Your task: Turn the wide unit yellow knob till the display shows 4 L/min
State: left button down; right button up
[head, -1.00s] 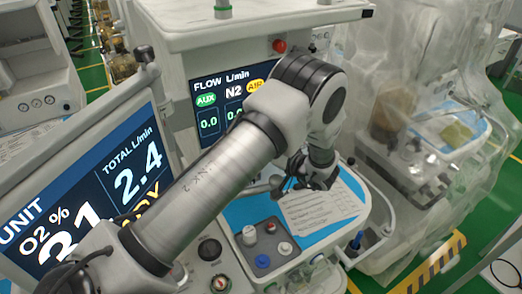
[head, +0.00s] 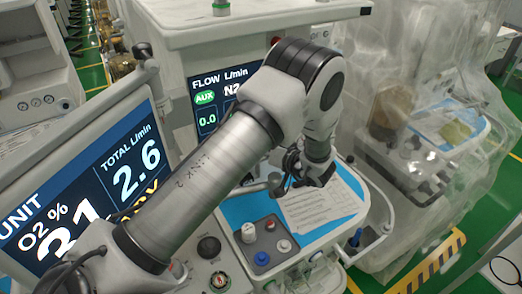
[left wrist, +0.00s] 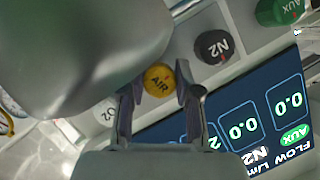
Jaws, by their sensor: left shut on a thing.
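The yellow AIR knob (left wrist: 159,80) sits between the two fingers of my left gripper (left wrist: 157,88) in the left wrist view; the gripper is shut on it. In the head view my left arm crosses the picture, and its dark wrist end (head: 305,170) is low in front of the wide unit; the knob is hidden there. The large tilted display (head: 105,185) reads TOTAL 2.6 L/min, with O2 % partly covered by the arm. The FLOW display (head: 207,100) shows AUX 0.0; its AIR reading is hidden. My right gripper is not in view.
In the left wrist view a black N2 knob (left wrist: 214,47) and a green AUX knob (left wrist: 280,11) lie to the right, and a white O2 knob (left wrist: 104,112) to the left. A blue tray top (head: 243,208) with a paper sheet (head: 318,206) lies below my arm.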

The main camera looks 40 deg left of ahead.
pick_arm(q)
jog(key=n+t+h+b, duration=0.1)
jog(key=n, duration=0.1)
jog(key=shift+f+n+t, duration=0.15)
jog(key=shift+n+t, duration=0.15)
jog(key=n+t+b, duration=0.1)
jog(key=b, duration=0.1)
jog(key=shift+f+n+h+b, duration=0.15)
jog(key=shift+n+h+b, duration=0.2)
jog(key=shift+n+h, duration=0.05)
jog(key=n+t+b, duration=0.3)
jog(key=n+b, duration=0.2)
jog(key=b, duration=0.5)
jog(key=shift+t+h, duration=0.3)
jog(key=shift+h, duration=0.1)
jog(key=shift+r+n+t+b, duration=0.25)
jog(key=shift+n+t+b, duration=0.35)
jog(key=shift+b, duration=0.7)
jog(key=c, duration=1.1)
grip_release()
jog(key=shift+w+a, duration=0.1)
